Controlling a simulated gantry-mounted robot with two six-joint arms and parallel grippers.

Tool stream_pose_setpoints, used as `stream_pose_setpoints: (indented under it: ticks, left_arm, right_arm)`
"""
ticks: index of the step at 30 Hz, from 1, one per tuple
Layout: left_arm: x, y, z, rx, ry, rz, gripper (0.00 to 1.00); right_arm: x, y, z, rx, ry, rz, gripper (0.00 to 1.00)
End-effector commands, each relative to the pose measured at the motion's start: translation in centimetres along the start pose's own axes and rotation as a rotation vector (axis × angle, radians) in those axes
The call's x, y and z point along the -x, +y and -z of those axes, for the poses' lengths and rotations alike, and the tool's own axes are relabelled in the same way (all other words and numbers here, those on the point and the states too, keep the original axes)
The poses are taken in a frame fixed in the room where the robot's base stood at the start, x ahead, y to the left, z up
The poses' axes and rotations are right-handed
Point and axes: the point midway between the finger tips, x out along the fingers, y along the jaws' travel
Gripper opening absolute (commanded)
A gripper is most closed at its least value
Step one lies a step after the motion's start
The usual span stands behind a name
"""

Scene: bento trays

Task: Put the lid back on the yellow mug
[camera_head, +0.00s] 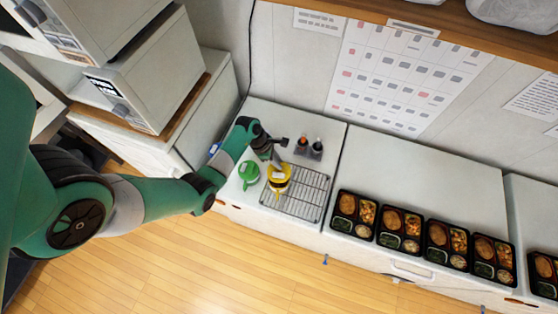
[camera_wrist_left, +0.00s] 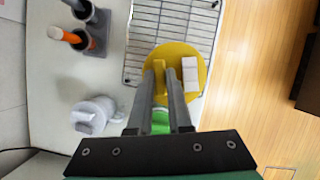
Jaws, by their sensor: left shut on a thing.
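My left gripper (camera_head: 275,165) points down over the yellow mug (camera_head: 280,186), which stands on the wire rack. In the left wrist view, my left gripper (camera_wrist_left: 164,72) is shut on the upright yellow knob of the round yellow lid (camera_wrist_left: 186,54). A white block-like part shows on the right side of the yellow round. The lid hides most of what is under it, so I cannot tell whether it touches the mug's rim. My right gripper is in neither view.
A green mug (camera_head: 248,172) stands left of the wire rack (camera_head: 304,206); part of it shows between my fingers in the wrist view. A white lidded vessel (camera_wrist_left: 96,113) stands nearby. A dark holder (camera_head: 309,149) with two upright items is behind. Several bento trays (camera_head: 353,212) line the right counter.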

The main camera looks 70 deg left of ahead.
Motion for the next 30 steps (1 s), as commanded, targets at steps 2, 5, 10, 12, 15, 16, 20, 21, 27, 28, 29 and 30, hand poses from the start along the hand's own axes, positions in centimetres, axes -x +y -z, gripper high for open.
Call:
stream_pose_setpoints:
  ticks: [2, 5, 10, 12, 15, 16, 20, 21, 27, 28, 29, 30]
  left_arm:
    - [-0.5, 0.0, 0.2, 0.000, 0.000, 0.001, 0.00]
    - [-1.3, -0.1, 0.6, 0.000, 0.001, 0.002, 0.00]
    - [-3.4, 0.0, 1.4, -0.002, 0.000, 0.000, 0.00]
    - [-4.1, 0.0, 1.7, -0.001, 0.000, 0.000, 0.00]
    - [-4.8, 0.0, 2.0, -0.001, 0.000, 0.000, 0.00]
    - [-5.0, 0.0, 2.0, -0.001, 0.000, 0.000, 0.00]
    - [-5.6, 0.0, 2.3, -0.001, 0.000, 0.001, 0.00]
    - [-5.6, 0.0, 2.3, -0.001, 0.000, 0.001, 0.00]
    - [-5.6, 0.0, 2.3, -0.002, 0.000, 0.001, 0.00]
    - [-5.6, 0.0, 2.3, -0.001, 0.000, 0.001, 0.00]
    - [-5.6, 0.0, 2.3, -0.001, 0.000, 0.001, 0.00]
    - [-5.6, 0.0, 2.3, -0.001, 0.000, 0.001, 0.00]
  right_arm:
    - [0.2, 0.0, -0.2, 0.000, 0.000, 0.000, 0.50]
    - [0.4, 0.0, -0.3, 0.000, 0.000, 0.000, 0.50]
    - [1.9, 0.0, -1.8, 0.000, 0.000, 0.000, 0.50]
    - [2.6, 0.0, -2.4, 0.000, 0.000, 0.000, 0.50]
    - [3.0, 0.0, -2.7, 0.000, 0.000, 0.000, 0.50]
    - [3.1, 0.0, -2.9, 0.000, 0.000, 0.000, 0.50]
    - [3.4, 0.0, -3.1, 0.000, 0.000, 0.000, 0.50]
    - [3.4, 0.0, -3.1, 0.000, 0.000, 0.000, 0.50]
    - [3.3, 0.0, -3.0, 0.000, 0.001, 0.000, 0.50]
    - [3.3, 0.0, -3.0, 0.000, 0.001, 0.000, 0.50]
    - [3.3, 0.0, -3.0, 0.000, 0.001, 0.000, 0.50]
    - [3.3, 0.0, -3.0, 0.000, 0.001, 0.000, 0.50]
